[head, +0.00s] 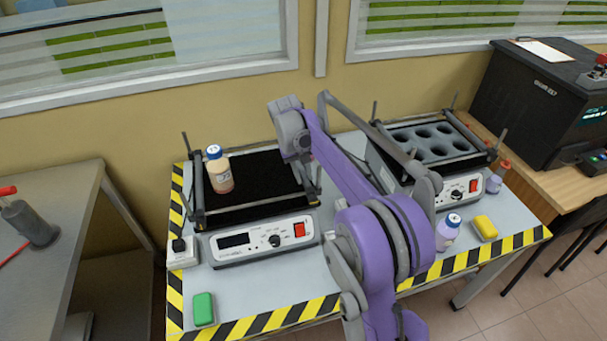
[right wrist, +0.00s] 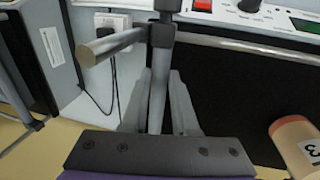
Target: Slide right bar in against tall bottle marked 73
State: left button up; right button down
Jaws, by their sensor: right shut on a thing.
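The bottle (head: 219,170) with a blue cap stands upright on the black platform of the left shaker (head: 250,190), close beside its left bar (head: 196,188). Part of its label shows a 3 in the right wrist view (right wrist: 298,145); the rest is cut off. The right bar (head: 310,183) is at the platform's right end, with a wide bare stretch between it and the bottle. My right gripper (head: 301,163) comes down over this bar and is shut on it; in the right wrist view the bar (right wrist: 159,85) runs between the fingers. My left gripper is out of view.
A second shaker with a holed rack (head: 430,143) stands at right. A power socket (head: 183,252) is by the left shaker.

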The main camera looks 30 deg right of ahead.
jog(key=shift+a, duration=0.1)
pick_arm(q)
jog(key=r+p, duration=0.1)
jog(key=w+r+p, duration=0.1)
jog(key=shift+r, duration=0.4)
pick_arm(e)
jog(key=w+a, duration=0.1)
jog(key=a, duration=0.5)
jog(key=w+a, duration=0.2)
jog(key=a, duration=0.5)
jog(key=w+a, duration=0.2)
jog(key=a, duration=0.5)
jog(key=shift+a, duration=0.2)
jog(key=c, duration=0.7)
grip_release()
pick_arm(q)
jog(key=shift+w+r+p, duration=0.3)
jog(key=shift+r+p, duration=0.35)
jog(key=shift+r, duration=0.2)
pick_arm(e)
jog(key=r, duration=0.3)
jog(key=a+r, duration=0.1)
jog(key=r, duration=0.3)
jog(key=a+r, duration=0.1)
jog(key=r, duration=0.2)
jog(key=shift+w+r, duration=0.25)
jog(key=shift+r, duration=0.1)
